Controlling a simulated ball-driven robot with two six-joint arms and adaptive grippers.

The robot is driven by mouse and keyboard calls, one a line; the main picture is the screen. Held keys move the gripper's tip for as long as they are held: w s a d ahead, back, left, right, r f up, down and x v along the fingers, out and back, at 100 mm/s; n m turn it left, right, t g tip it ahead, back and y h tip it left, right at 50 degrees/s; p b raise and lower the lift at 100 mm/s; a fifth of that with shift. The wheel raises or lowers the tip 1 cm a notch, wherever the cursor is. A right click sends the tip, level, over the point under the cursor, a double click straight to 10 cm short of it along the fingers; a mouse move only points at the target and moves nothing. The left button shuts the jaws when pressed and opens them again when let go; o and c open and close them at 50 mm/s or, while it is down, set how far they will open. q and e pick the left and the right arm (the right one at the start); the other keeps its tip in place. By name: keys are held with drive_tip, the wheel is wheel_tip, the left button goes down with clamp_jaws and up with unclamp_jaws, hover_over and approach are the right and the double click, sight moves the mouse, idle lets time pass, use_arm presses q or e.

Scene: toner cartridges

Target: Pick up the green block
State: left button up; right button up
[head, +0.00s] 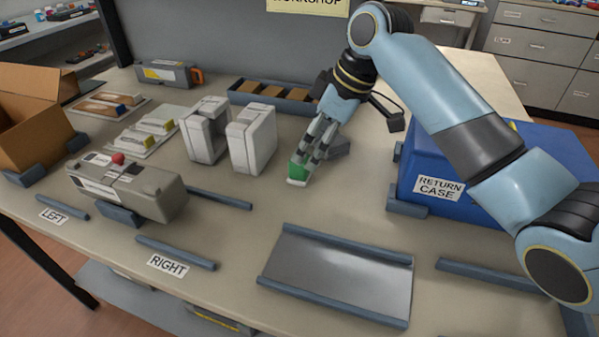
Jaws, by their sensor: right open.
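The green block (297,171) stands on the table to the right of two white upright blocks, with a pale strip along its lower edge. My right gripper (306,157) reaches down to it from above and behind. Its fingers are open and lie close over the block's upper part, hiding some of it. I cannot tell whether they touch it. My left gripper is not in the view.
Two white upright blocks (252,139) stand close on the left. A blue return case (500,170) is at the right. A grey metal plate (338,272) lies in front between rails. A grey cartridge (125,185) and a cardboard box (30,112) are at the left.

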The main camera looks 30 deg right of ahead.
sight(300, 167)
drive_tip(key=x, duration=0.2)
drive_tip(key=shift+w+a+f, duration=0.1)
drive_tip(key=shift+w+f, duration=0.05)
drive_tip(key=shift+f, duration=0.2)
drive_tip(key=x, duration=0.4)
drive_tip(key=shift+w+f+b, duration=0.2)
drive_tip(key=shift+f+b, duration=0.05)
drive_tip(key=shift+b, duration=0.1)
drive_tip(key=c, duration=1.3)
drive_tip(key=shift+r, duration=0.15)
wheel_tip(300, 167, up, 4)
drive_tip(key=shift+r, duration=0.2)
drive_tip(key=s+d+r, duration=0.1)
drive_tip(key=s+r, duration=0.1)
drive_tip(key=s, duration=0.1)
drive_tip(key=s+d+r+p, duration=0.1)
drive_tip(key=s+d+r, duration=0.1)
drive_tip(key=s, duration=0.2)
drive_tip(key=s+d+r, duration=0.1)
drive_tip(key=s+r, duration=0.1)
drive_tip(key=s, duration=0.1)
drive_tip(key=shift+s+d+r+p, duration=0.25)
drive_tip(key=shift+s+p, duration=0.1)
drive_tip(key=shift+p, duration=0.05)
